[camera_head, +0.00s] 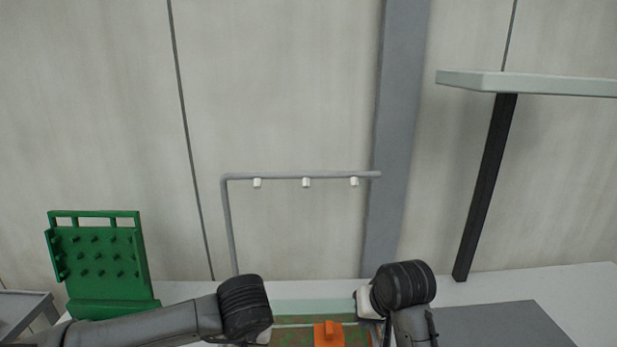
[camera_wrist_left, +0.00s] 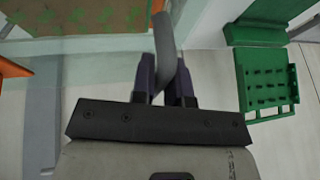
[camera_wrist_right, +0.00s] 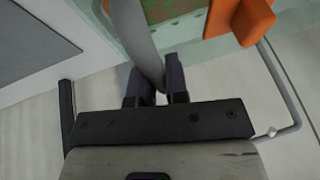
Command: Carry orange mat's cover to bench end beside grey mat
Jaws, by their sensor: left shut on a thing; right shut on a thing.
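The cover (camera_head: 315,306) is a clear, greenish box low in the head view, over a green-brown speckled board (camera_head: 292,335) with an orange block (camera_head: 328,334). Orange edges of what may be the orange mat show in the left wrist view (camera_wrist_left: 10,70). My left gripper (camera_wrist_left: 166,75) is shut on one grey curved handle (camera_wrist_left: 166,35) of the cover. My right gripper (camera_wrist_right: 155,80) is shut on the other handle (camera_wrist_right: 133,35). The grey mat (camera_head: 500,325) lies flat to the right and also shows in the right wrist view (camera_wrist_right: 35,40). The cover's lower edge is hidden.
A green peg rack (camera_head: 100,255) stands at the left of the white bench (camera_head: 590,285). A grey pipe frame with white nozzles (camera_head: 305,179) rises behind the cover. A black post (camera_head: 485,190) carrying a pale shelf (camera_head: 530,84) stands behind the grey mat. The grey mat looks bare.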

